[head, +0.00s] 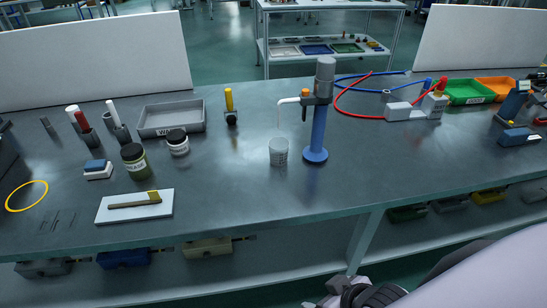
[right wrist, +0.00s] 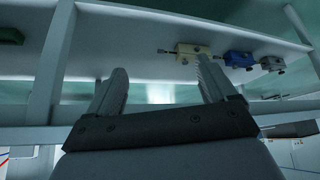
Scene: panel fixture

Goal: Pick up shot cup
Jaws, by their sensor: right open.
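A small light grey cup (head: 279,152) with markings on its side stands upright on the workbench. It is beneath the spout of a blue and grey dispenser column (head: 318,130). My right gripper shows partly at the bottom edge of the head view (head: 338,290), in front of the bench and lower than its top. In the right wrist view my right gripper (right wrist: 162,82) is open, with nothing between its fingers, and points toward the under-bench shelf. The cup is not in the right wrist view. My left gripper is not in view.
Black-lidded jars (head: 134,162), a grey tray (head: 172,117) and a white board with a brush (head: 120,214) are left of the cup. A red hose (head: 350,113) lies to the right. The bench in front of the cup is clear. Small clamps (right wrist: 238,59) sit under the bench.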

